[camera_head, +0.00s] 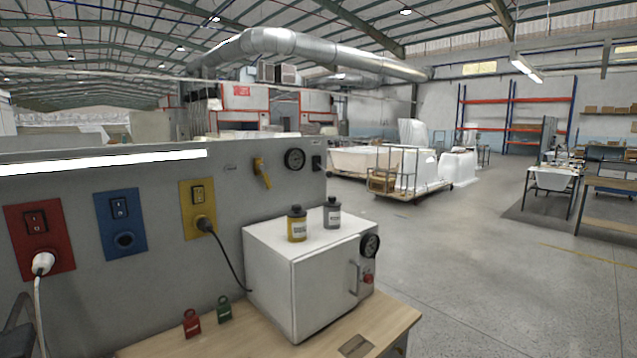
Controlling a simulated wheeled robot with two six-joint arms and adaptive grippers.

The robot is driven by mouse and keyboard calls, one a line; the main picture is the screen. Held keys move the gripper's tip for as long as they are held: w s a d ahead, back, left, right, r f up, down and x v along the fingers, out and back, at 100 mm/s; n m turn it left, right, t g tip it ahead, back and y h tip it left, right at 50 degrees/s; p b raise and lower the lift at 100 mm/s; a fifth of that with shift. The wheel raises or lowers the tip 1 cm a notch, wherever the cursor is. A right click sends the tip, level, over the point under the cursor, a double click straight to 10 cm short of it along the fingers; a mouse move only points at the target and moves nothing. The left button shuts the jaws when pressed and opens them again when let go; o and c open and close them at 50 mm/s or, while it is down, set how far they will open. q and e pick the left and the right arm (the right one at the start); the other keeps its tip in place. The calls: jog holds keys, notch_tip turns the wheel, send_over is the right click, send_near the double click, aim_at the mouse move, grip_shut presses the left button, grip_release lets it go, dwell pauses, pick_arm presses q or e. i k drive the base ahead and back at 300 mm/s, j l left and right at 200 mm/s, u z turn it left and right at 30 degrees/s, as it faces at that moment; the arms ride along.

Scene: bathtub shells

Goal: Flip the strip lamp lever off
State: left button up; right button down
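A lit white strip lamp (100,161) runs along the upper left of a grey upright panel (160,270). A yellow lever (262,172) is mounted on the panel's upper right part, left of a round black gauge (294,159). Its handle slants down to the right. A small mark sits on the panel left of the lever, too small to read. Nothing touches the lever.
Red (40,240), blue (121,222) and yellow (198,208) switch plates line the panel. A white cabinet (268,280) with two bottles on top stands below the lever on a wooden bench (190,345). Red and green padlock-like tags lie beside it. Open floor lies right.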

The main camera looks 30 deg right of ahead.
aim_at(328, 174)
jog(key=i+l+u, duration=0.1)
jog(key=l+u, duration=0.2)
jog(key=l, duration=0.55)
jog(key=l+u, duration=0.25)
jog(key=l, duration=0.65)
